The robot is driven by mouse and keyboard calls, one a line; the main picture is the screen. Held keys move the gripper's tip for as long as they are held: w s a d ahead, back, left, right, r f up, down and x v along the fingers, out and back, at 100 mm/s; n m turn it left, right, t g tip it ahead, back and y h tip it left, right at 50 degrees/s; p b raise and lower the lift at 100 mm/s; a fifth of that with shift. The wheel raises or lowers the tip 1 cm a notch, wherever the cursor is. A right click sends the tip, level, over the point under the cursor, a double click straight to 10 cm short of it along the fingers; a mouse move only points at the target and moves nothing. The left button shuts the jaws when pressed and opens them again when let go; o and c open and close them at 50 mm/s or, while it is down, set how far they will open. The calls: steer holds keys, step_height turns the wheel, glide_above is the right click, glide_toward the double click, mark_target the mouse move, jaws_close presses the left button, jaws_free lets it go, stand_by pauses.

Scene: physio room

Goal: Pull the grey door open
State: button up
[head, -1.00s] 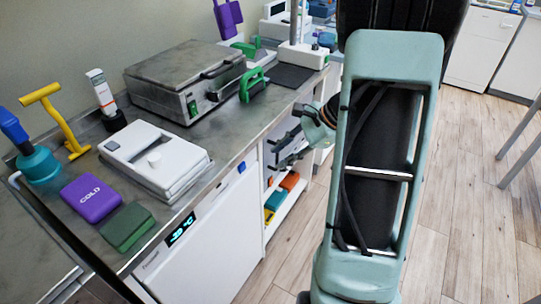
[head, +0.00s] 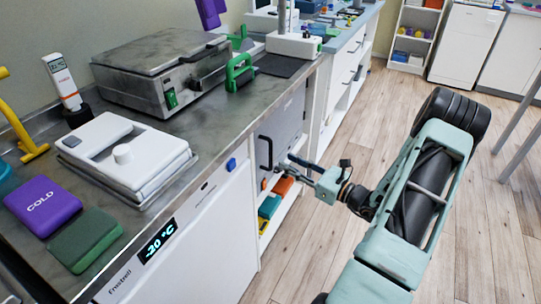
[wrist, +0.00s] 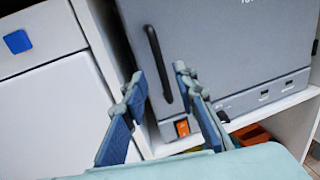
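The grey door (head: 284,125) is on a boxy unit in the open bay under the counter and looks shut. Its black upright handle (head: 266,153) is on its left side. In the wrist view the door (wrist: 225,45) fills the upper right, with the handle (wrist: 158,62) upright near the middle. My gripper (wrist: 159,76) is open, its two blue-padded fingers on either side of the handle in the picture. In the head view my gripper (head: 299,167) points at the door from the right; I cannot tell whether it touches the handle.
A white freezer (head: 190,235) with a blue square (head: 231,164) stands left of the bay. Coloured boxes (head: 270,206) lie on the shelf below the grey unit. The counter (head: 215,118) holds a heater, a white device and cold packs.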

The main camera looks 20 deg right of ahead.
steer(key=b, duration=0.2)
glide_above(271, 167)
steer(key=shift+w+d, duration=0.1)
steer(key=shift+w, duration=0.3)
jaws_close()
